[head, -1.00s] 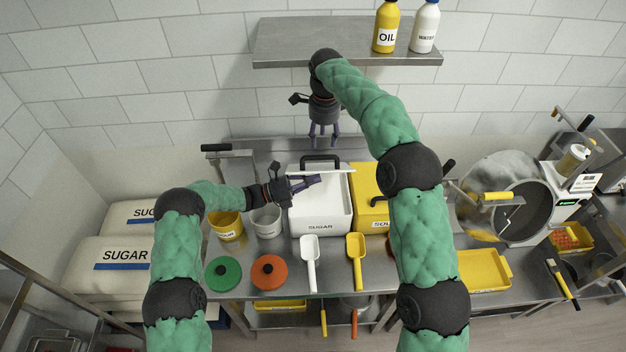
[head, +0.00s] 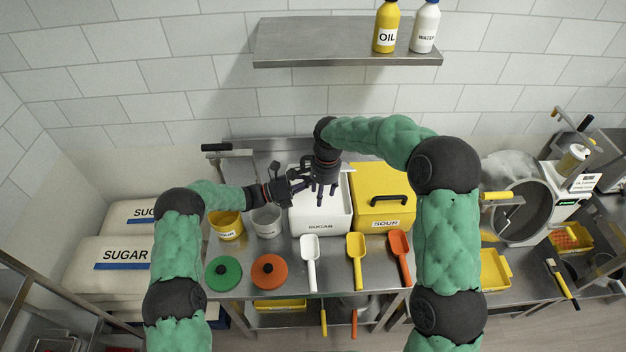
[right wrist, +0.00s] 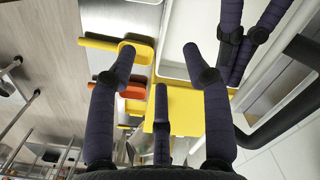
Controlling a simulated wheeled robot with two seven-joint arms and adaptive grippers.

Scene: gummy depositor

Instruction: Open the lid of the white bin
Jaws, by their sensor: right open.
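The white bin (head: 322,226), labelled SUGAR, stands on the steel table in the head view. Its lid (head: 350,171) appears raised on edge at the back of the bin, seen as a thin white strip. The right wrist view shows the bin's rim (right wrist: 172,72), the lid edge-on (right wrist: 262,75) and its black handle (right wrist: 275,127). My left gripper (head: 303,183) reaches over the bin from the left, close to the lid; its grip is unclear. My right gripper (head: 321,197) is open and empty, pointing down over the bin, in front of the lid.
A yellow bin (head: 380,212) with a closed lid stands just right. Yellow (head: 228,228) and grey (head: 266,222) pots are on the left. A white scoop (head: 310,262), a yellow scoop (head: 356,262) and an orange scoop (head: 400,258) lie in front. A shelf (head: 345,42) hangs above.

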